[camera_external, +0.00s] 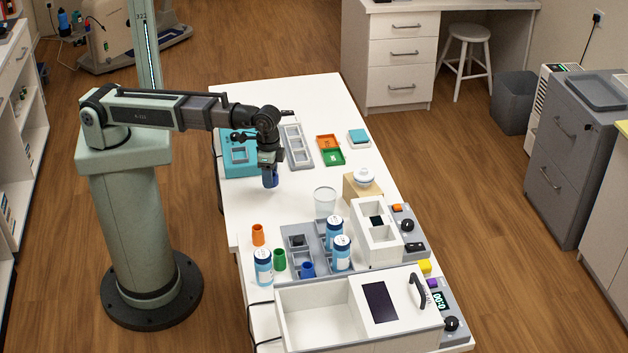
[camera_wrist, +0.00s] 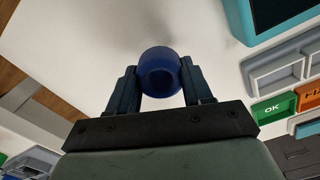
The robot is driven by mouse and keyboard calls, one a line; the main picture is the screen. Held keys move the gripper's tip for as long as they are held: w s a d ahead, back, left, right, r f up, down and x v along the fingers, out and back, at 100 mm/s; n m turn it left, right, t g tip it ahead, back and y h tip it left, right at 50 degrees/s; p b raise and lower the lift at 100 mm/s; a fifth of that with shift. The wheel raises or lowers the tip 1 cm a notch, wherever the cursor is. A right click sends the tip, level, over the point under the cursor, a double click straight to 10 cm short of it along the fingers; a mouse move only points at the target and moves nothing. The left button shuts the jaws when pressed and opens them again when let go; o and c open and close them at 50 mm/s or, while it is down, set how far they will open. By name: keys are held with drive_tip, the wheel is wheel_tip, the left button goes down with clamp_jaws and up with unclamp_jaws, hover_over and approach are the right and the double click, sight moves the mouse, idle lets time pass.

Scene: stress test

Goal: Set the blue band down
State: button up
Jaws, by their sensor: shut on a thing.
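My gripper (camera_external: 269,166) is shut on a dark blue round piece, the blue band (camera_external: 270,178), over the back left part of the white table. In the wrist view the band (camera_wrist: 160,73) sits between the two fingertips (camera_wrist: 160,88), with a dark round centre facing the camera. It seems to be held above the table top, but the exact gap cannot be told. A second, brighter blue cup-like piece (camera_external: 307,269) stands at the front by the grey rack.
Around my gripper are a teal device (camera_external: 238,156), a grey tray (camera_external: 297,146) and orange and green trays (camera_external: 331,157). A clear cup (camera_external: 324,201), cans (camera_external: 263,266), a grey rack (camera_external: 298,256) and white machines (camera_external: 318,312) crowd the front. White table (camera_external: 255,208) is bare below my gripper.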

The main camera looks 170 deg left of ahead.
drive_tip(key=shift+f, duration=1.75)
drive_tip(key=shift+f, duration=0.15)
drive_tip(key=o, duration=1)
wheel_tip(320, 180, up, 12)
drive_tip(key=shift+r, duration=0.15)
